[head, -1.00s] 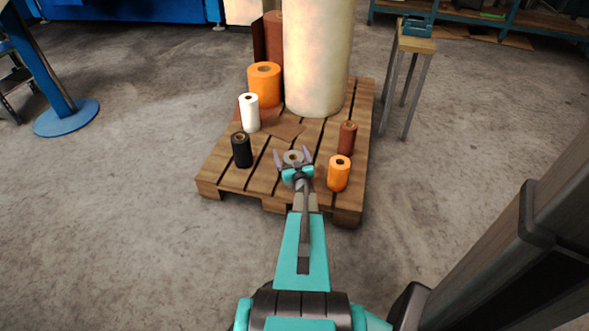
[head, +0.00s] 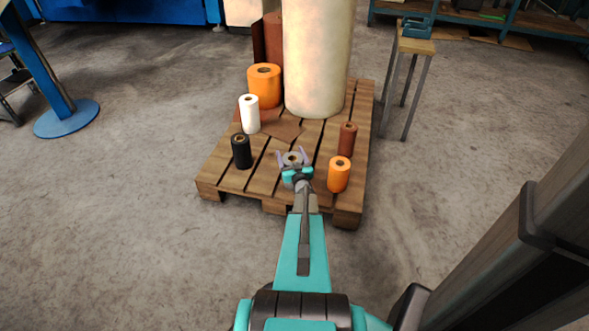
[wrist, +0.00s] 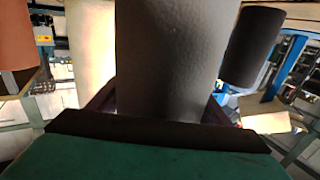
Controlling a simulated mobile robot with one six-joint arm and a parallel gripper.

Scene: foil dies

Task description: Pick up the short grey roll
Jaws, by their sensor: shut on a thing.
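The short grey roll (head: 292,158) stands on the wooden pallet (head: 262,180), near its front middle. Its top with the core hole shows between the fingers of my gripper (head: 292,156) in the head view. My gripper is shut on the roll, one finger on each side. In the wrist view the grey roll (wrist: 168,60) fills the middle, between the dark fingers. The lower part of the roll is hidden behind my gripper in the head view, so I cannot tell whether it touches the boards.
A small orange roll (head: 339,175) and a brown roll (head: 347,138) stand close on the right. A black roll (head: 241,152), a white roll (head: 250,114) and a larger orange roll (head: 264,88) stand on the left. A tall cream roll (head: 316,60) stands behind.

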